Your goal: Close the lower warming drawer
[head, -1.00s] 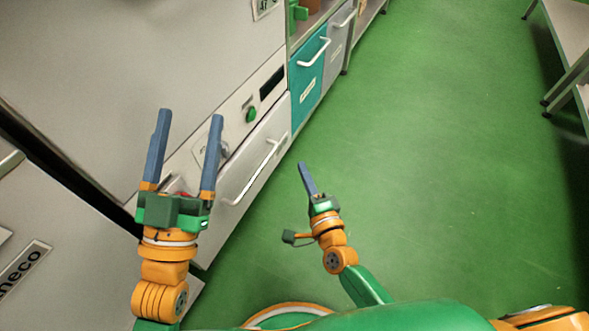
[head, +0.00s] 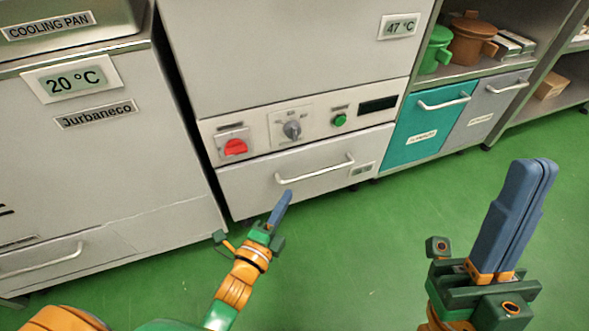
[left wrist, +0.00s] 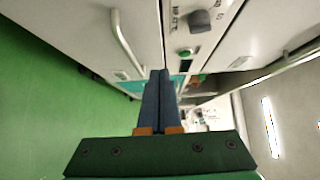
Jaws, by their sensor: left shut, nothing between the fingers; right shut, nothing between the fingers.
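The lower warming drawer (head: 255,183) is the bottom front of the middle cabinet, with a pale bar handle (head: 318,170). It looks about flush with the panel above; I cannot tell whether a small gap is left. My left gripper (head: 286,194) is shut and empty, its tips overlapping the drawer's lower front just below the handle; contact cannot be told. The left wrist view shows its closed fingers (left wrist: 160,78), with the drawer front (left wrist: 143,30) and handle (left wrist: 122,42) ahead at the left. My right gripper (head: 545,166) is shut and empty at the right, over the floor.
The control panel (head: 262,138) above the drawer carries a red switch (head: 235,147), a grey knob (head: 292,130) and a green button (head: 339,121). A cooling-pan unit (head: 130,160) stands left, teal (head: 425,122) and grey (head: 490,108) drawers right. Green floor (head: 390,240) in front is clear.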

